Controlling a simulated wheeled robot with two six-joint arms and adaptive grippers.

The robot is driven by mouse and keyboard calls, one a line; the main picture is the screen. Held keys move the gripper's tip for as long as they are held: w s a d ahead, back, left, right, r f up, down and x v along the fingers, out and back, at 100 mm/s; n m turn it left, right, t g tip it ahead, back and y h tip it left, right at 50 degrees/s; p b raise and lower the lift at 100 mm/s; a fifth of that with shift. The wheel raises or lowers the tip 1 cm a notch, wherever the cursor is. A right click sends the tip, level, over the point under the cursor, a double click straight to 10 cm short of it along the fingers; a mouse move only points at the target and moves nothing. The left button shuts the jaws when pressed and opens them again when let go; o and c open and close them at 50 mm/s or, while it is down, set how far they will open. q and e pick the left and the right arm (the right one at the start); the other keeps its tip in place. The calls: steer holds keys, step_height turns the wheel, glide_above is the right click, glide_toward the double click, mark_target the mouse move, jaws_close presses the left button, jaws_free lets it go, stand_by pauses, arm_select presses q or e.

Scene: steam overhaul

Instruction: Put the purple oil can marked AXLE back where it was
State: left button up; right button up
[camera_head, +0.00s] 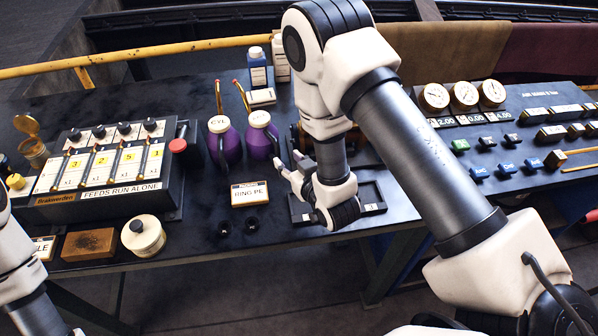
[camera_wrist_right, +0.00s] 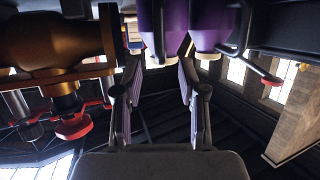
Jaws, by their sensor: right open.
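Two purple oil cans with cream tops and orange spouts stand side by side on the dark bench in the head view. The left can (camera_head: 223,146) reads CYL. The right can (camera_head: 261,141) has a label too small to read surely. A sign ending in "LE" (camera_head: 43,247) lies at the bench's front left, partly hidden by my left arm. My right gripper (camera_head: 284,170) is open and empty, just right of and in front of the right can. In the right wrist view the open fingers (camera_wrist_right: 160,62) point toward the purple bodies (camera_wrist_right: 160,28). My left gripper is out of frame.
A numbered feed box (camera_head: 105,165) stands left of the cans. A "RING PE" card (camera_head: 249,193) and two small black cups lie in front of them. A black tray (camera_head: 372,196) sits under my right wrist. A brown block (camera_head: 89,244) and round tin (camera_head: 143,235) line the front edge.

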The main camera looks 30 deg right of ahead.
steer(key=v, duration=0.7)
stand_by(1.1)
